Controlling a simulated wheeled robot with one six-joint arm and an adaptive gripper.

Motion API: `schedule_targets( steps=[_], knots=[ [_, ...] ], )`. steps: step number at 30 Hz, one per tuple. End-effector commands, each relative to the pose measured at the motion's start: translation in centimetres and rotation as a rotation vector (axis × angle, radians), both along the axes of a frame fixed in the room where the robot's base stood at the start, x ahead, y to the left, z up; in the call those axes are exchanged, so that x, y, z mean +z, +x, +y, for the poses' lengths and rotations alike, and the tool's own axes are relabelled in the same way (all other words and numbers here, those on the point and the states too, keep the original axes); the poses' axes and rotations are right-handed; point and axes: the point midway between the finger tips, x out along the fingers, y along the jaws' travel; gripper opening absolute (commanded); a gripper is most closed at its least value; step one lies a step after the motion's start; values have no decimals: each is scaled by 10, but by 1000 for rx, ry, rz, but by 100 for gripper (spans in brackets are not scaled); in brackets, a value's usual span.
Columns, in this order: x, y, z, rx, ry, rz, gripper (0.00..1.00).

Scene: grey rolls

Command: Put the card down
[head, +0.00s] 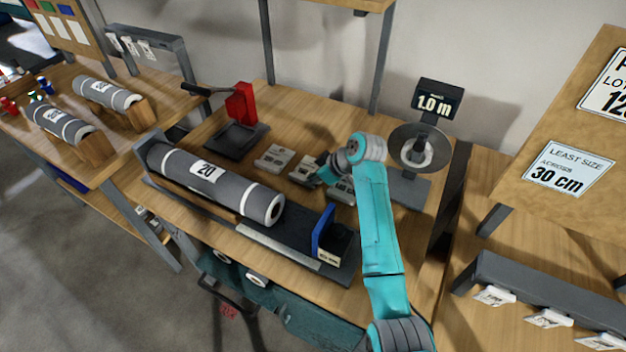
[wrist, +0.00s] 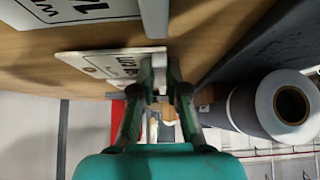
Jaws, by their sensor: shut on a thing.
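My gripper (wrist: 158,85) is shut on a white card (wrist: 108,66) with dark print, gripping it at a pale raised part on its edge. The card lies close over the wooden bench top; whether it touches the wood cannot be told. In the head view my gripper (head: 324,176) is low over the bench, beside a row of cards. One card (head: 274,158) lies at the left of that row, a middle card (head: 303,169) is right by my gripper, and a third card (head: 341,192) is partly hidden by my arm. Another printed card (wrist: 65,10) shows in the wrist view.
A grey roll marked 20 (head: 225,182) lies in a dark cradle with a blue end stop (head: 323,231) in front of the cards. A display reading 1.0 m (head: 433,103) stands behind right.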

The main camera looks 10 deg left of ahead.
Motion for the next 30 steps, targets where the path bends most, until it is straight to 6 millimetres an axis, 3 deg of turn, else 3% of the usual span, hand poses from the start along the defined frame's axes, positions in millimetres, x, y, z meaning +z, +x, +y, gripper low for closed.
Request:
schedule_targets(
  steps=[11, 12, 15, 24, 30],
  knots=[
    [-5, 0, 0, 1, 0, -1, 0],
    [-5, 0, 0, 1, 0, -1, 18],
    [-5, 0, 0, 1, 0, -1, 39],
    [-4, 0, 0, 0, 0, -2, 39],
    [12, -3, -10, 0, 1, -4, 39]
  ],
)
